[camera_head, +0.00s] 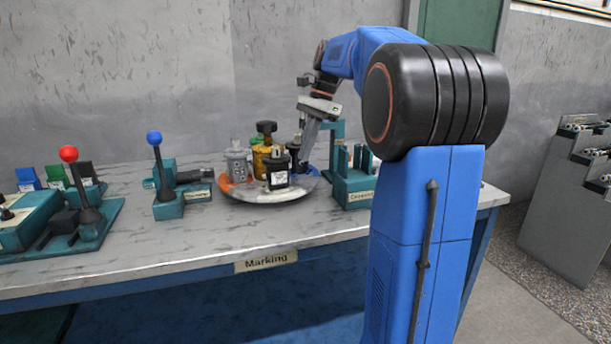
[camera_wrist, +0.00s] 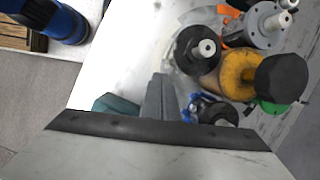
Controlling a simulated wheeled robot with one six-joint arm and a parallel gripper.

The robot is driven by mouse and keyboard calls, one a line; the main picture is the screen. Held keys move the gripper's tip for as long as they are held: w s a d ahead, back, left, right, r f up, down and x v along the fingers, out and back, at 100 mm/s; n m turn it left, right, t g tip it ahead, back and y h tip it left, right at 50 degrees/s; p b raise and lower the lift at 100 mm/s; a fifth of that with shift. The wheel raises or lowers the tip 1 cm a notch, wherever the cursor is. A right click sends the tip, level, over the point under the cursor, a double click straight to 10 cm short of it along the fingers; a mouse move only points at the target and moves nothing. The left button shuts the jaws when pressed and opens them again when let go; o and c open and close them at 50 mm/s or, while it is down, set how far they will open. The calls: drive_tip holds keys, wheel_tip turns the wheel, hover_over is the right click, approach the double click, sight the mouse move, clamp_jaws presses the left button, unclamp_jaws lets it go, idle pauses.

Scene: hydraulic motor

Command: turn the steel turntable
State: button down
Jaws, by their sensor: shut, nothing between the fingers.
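The steel turntable (camera_head: 255,193) is a round disc on the table, with orange, white and blue parts near its rim. It carries a grey motor (camera_head: 237,163), a yellow one with a black cap (camera_head: 262,158) and a black one with a white label (camera_head: 278,170). My gripper (camera_head: 306,158) is shut and empty, pointing down at the turntable's right side; whether it touches the rim I cannot tell. In the wrist view my shut fingers (camera_wrist: 160,98) show left of the black motor (camera_wrist: 197,50) and the yellow motor (camera_wrist: 238,75). A blue-ringed part (camera_wrist: 212,110) is close by.
A teal stand (camera_head: 354,183) is just right of the turntable. A blue-knobbed lever (camera_head: 160,165) and a red-knobbed lever (camera_head: 84,190) stand to the left. The table front (camera_head: 240,232) before the turntable is clear, beside a "Marking" label (camera_head: 266,262).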

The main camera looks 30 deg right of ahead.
drive_tip(key=f+m, duration=0.1)
drive_tip(key=f, duration=0.2)
drive_tip(key=w+f+m, duration=0.1)
drive_tip(key=f, duration=0.1)
drive_tip(key=f+m, duration=0.1)
drive_tip(key=f, duration=0.2)
drive_tip(key=shift+w+a+f+y, duration=0.2)
drive_tip(key=shift+a+f+y, duration=0.1)
drive_tip(key=shift+a+f, duration=0.05)
idle(0.3)
